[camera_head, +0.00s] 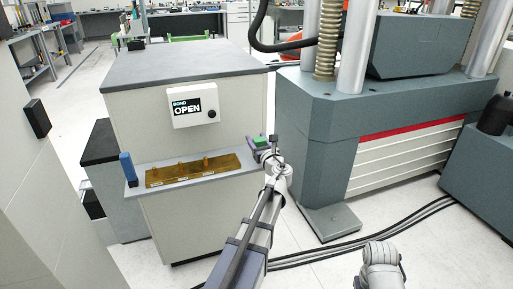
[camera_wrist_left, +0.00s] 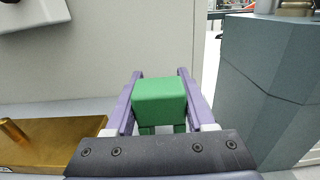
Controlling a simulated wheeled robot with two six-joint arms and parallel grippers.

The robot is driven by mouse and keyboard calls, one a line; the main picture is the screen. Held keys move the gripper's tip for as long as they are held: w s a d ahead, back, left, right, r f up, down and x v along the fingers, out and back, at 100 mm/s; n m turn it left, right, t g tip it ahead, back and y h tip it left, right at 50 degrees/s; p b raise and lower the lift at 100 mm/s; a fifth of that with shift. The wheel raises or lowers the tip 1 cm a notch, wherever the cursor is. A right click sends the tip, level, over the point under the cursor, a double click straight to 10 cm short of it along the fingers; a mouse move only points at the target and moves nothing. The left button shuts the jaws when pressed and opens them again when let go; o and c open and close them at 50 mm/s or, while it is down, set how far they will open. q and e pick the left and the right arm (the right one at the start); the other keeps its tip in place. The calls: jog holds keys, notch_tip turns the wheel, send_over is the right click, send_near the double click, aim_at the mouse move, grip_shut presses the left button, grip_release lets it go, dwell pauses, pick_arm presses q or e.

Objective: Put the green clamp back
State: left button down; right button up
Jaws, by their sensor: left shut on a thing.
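The green clamp (camera_head: 260,141) is a small green block at the right end of the shelf on the light cabinet. My left gripper (camera_head: 262,147) is shut on it. In the left wrist view the green clamp (camera_wrist_left: 160,97) sits between the two purple fingers (camera_wrist_left: 160,100). A brass-coloured rack (camera_head: 200,172) with small pegs and white labels lies on the shelf (camera_head: 215,177), to the left of the gripper. Its end also shows in the left wrist view (camera_wrist_left: 50,143), left of the fingers. The underside of the clamp is partly hidden. My right gripper is out of view.
A blue upright piece (camera_head: 128,168) stands at the shelf's left end. A panel reading "BOND OPEN" (camera_head: 194,105) is on the cabinet face above the rack. The large grey testing machine (camera_head: 305,150) stands close on the right. Black cables (camera_head: 340,252) cross the floor.

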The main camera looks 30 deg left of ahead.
pick_arm(q)
jog(key=shift+f, duration=0.4)
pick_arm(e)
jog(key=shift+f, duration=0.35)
pick_arm(q)
jog(key=shift+f, duration=0.1)
jog(key=shift+c, duration=1.3)
grip_release()
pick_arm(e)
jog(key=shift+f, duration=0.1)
pick_arm(q)
jog(key=shift+s+d+r, duration=0.1)
jog(key=shift+r, duration=0.1)
jog(key=v, duration=1.1)
jog(key=shift+s+d, duration=0.25)
jog(key=shift+f, duration=0.1)
